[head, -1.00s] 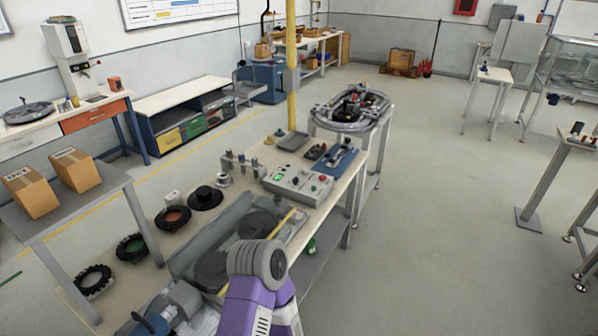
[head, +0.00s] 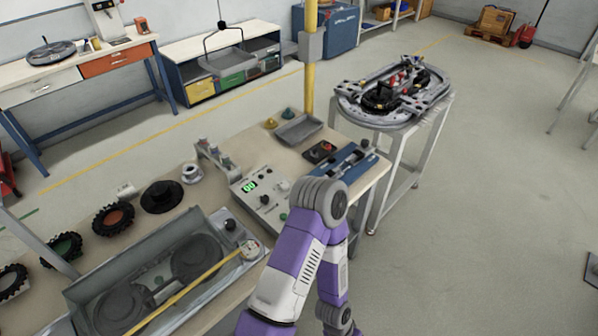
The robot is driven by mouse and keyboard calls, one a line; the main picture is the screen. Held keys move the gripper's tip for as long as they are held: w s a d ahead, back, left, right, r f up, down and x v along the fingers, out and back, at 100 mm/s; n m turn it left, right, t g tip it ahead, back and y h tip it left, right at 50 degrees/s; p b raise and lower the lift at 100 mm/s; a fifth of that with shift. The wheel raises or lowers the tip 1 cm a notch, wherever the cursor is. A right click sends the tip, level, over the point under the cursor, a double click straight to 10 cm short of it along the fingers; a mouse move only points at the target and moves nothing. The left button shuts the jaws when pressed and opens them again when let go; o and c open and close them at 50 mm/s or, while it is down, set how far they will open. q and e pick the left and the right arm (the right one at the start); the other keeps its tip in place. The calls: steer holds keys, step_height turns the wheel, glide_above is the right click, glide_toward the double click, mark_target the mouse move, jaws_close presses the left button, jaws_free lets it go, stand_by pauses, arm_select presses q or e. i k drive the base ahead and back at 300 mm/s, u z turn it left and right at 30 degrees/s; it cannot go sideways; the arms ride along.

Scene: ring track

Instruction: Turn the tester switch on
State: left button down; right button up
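The tester looks to be the light grey box (head: 258,208) on the workbench, in the middle of the head view. Its face has a lit green display (head: 249,186) and several small knobs and buttons, one of them green (head: 283,217). Which of these is the switch is too small to tell. My purple and grey arm rises from the bottom of the view, and its bent joint stands in front of the tester's right end, hiding part of it. The forearm runs back down out of the picture. Neither of my grippers shows.
A yellow post (head: 309,80) stands behind. A ring track (head: 395,97) is on a stand to the right.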

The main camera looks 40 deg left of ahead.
mark_target(264, 199)
steer(key=i, duration=0.85)
steer(key=u, duration=3.85)
